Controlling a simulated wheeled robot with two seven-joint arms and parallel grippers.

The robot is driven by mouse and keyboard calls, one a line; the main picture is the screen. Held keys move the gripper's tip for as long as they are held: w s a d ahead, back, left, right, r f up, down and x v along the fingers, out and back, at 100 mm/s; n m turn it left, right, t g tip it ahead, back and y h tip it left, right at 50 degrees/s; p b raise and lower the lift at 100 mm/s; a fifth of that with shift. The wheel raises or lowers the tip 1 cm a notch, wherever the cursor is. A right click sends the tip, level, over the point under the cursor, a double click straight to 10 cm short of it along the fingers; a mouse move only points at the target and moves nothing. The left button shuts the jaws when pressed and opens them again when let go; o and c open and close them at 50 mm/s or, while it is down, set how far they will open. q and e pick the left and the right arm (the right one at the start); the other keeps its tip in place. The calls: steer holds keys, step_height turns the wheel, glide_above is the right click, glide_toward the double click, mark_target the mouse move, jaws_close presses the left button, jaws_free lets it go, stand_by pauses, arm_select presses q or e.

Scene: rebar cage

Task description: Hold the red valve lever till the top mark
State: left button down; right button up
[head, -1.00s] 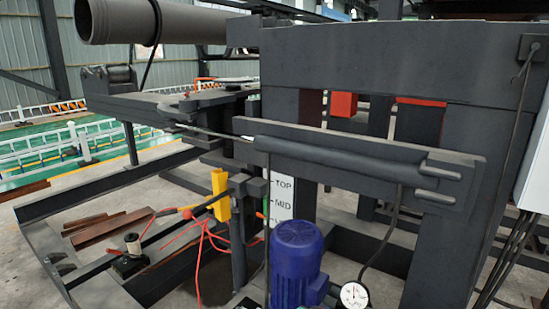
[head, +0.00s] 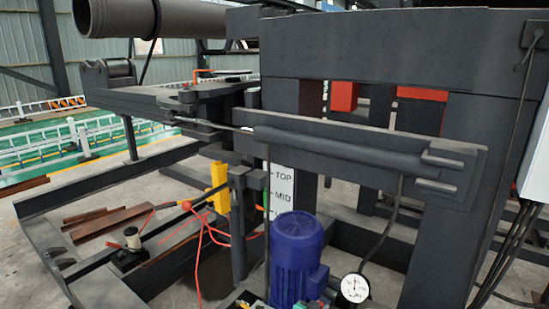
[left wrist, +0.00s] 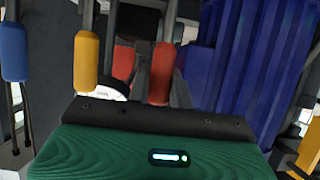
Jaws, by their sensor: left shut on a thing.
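The red valve lever (left wrist: 161,72) stands upright in the middle of the left wrist view. My left gripper (left wrist: 157,96) is shut on its red grip; its fingers are mostly hidden behind the green wrist body. The white scale plate (head: 282,192) with TOP, MID and a lower, partly hidden mark shows in the head view, TOP uppermost. The lever and left gripper cannot be made out in the head view. My right gripper is in neither view.
A yellow-handled lever (left wrist: 87,62) and a blue-handled lever (left wrist: 14,52) stand left of the red one. A blue motor (head: 297,258) is close on the right. A dial gauge (head: 354,288) and a hanging hose are beyond it. A dark frame beam (head: 365,155) crosses above.

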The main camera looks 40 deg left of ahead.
arm_select(q)
steer(key=shift+s+d+f+b, duration=0.1)
steer(key=shift+s+f+b, duration=0.15)
steer(key=shift+b, duration=0.45)
steer(key=shift+s+r+t+b, duration=0.1)
steer(key=shift+s+t+b, duration=0.1)
steer(key=shift+t+b, duration=0.3)
steer(key=shift+a, duration=0.2)
